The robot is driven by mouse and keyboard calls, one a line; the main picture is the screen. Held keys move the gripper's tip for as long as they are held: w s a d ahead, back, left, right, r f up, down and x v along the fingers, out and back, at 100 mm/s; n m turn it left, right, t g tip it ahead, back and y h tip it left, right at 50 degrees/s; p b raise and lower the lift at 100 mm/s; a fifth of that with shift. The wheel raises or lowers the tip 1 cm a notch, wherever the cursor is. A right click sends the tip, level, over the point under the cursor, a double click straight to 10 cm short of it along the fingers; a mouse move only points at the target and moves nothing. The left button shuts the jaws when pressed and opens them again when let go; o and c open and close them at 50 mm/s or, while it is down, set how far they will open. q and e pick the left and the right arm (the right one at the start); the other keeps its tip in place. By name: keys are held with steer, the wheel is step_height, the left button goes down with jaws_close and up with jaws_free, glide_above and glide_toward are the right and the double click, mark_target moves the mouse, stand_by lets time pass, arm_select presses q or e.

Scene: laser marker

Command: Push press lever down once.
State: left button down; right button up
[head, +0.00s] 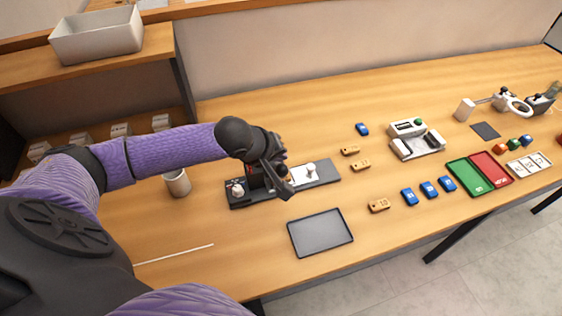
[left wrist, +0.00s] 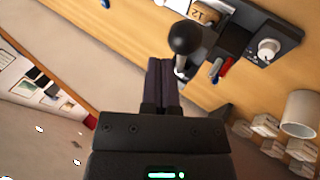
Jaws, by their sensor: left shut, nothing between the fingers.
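The laser marker (head: 236,198) is a dark device on a long base on the table, mostly behind my left gripper in the head view. Its lever, with a round black knob (left wrist: 185,38) on a pale shaft, shows in the left wrist view. My left gripper (left wrist: 162,64) is shut and empty, its fingertips just left of the lever in that view; whether they touch it I cannot tell. In the head view my left gripper (head: 281,186) hangs over the middle of the device and hides the lever. My right gripper is not in view.
A white cup (head: 177,183) stands left of the device, and a grey tray (head: 320,234) lies in front. Orange tags (head: 379,205) and blue tags (head: 409,197) lie to the right, near a white fixture (head: 417,141). A thin white rod (head: 175,254) lies at the front left.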

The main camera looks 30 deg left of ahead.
arm_select(q)
steer(key=shift+f, duration=0.1)
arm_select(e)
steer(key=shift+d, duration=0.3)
arm_select(q)
steer(key=shift+f, duration=0.1)
steer(key=shift+d, duration=0.1)
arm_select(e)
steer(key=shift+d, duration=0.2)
